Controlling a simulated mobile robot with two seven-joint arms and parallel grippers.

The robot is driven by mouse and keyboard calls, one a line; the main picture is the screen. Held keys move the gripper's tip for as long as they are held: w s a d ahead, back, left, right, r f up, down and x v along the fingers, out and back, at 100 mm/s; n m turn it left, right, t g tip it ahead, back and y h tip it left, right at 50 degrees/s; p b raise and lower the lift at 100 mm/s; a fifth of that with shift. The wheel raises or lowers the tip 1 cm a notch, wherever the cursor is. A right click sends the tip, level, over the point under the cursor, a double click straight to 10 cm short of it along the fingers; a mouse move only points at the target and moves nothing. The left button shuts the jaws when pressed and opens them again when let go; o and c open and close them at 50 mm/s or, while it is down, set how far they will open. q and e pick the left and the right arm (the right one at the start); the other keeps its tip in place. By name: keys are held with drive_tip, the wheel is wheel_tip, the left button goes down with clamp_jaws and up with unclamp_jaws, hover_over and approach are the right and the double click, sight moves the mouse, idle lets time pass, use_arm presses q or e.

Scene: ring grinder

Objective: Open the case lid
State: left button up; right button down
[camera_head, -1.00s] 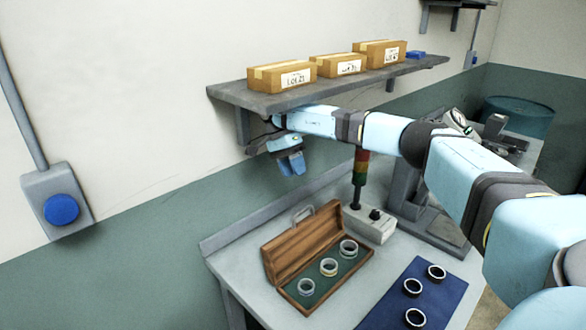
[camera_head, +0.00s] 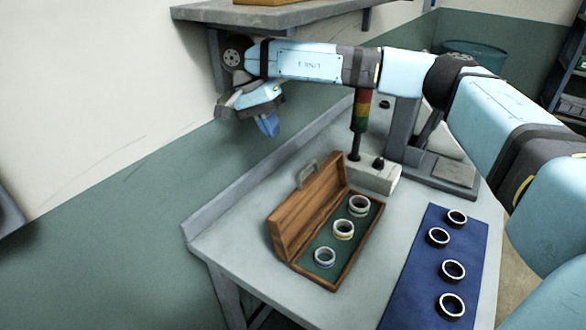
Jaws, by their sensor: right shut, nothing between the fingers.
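The wooden case (camera_head: 337,281) lies on the grey table with its lid (camera_head: 308,209) standing up at the back, so the case is open. The lid has a grey handle (camera_head: 306,174) on its upper edge. Inside, on green lining, sit several pale rings, such as the middle ring (camera_head: 343,229). My right gripper (camera_head: 267,124) is shut and empty. It hangs in the air behind and above the lid, near the wall, apart from the case. My left gripper is out of view.
A blue mat (camera_head: 416,284) with several dark rings lies right of the case. A signal light (camera_head: 361,112) on a pale box (camera_head: 372,178) and a grey stand (camera_head: 405,130) stand behind. A wall shelf (camera_head: 270,13) is above my right arm.

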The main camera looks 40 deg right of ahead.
sight(308, 188)
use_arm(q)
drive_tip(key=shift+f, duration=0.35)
use_arm(e)
drive_tip(key=x, duration=1)
drive_tip(key=shift+s, duration=0.15)
